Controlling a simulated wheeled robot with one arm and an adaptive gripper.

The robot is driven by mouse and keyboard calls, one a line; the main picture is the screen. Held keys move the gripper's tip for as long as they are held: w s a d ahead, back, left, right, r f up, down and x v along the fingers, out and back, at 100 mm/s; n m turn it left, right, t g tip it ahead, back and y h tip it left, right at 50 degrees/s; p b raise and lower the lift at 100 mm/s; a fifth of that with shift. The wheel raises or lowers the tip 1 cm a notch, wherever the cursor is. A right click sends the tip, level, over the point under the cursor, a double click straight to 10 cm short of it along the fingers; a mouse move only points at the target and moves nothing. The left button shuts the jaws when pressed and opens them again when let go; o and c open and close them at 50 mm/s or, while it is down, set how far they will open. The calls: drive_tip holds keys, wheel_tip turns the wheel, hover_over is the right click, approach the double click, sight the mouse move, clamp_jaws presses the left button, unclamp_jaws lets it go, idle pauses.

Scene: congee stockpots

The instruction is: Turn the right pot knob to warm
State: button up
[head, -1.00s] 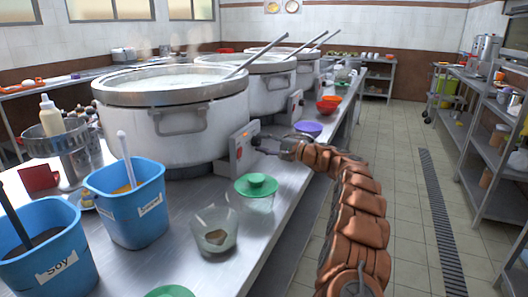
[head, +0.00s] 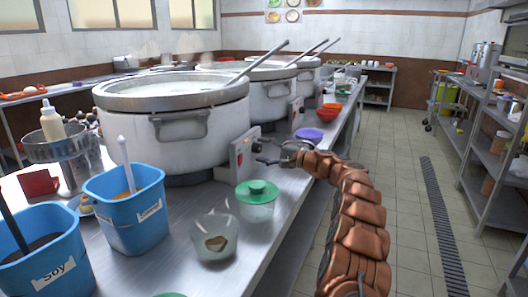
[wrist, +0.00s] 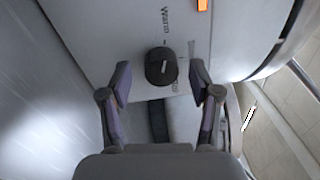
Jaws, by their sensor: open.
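The nearest stockpot (head: 182,130) stands on the steel counter with a grey control box (head: 241,154) at its right side. In the wrist view, a round black knob (wrist: 161,67) with a short pale pointer mark sits on the panel face. The printed word "Warm" (wrist: 166,19) is above it in that view; other lettering by the knob is partly hidden. My gripper (wrist: 161,72) is open, with one finger on each side of the knob and a visible gap to each. In the head view my gripper (head: 281,152) is at the box's right side.
An orange light (wrist: 202,5) is on the panel. A green-lidded container (head: 257,201), a glass bowl (head: 215,237) and a blue tub (head: 127,205) stand on the counter in front. A purple bowl (head: 310,134) is behind my gripper. The tiled floor (head: 410,200) at right is clear.

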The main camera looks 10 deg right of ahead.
drive_tip(key=shift+s+d, duration=0.1)
drive_tip(key=v, duration=1.1)
drive_tip(key=shift+s+d+f, duration=0.1)
drive_tip(key=shift+s+d, duration=0.15)
drive_tip(key=shift+d, duration=0.05)
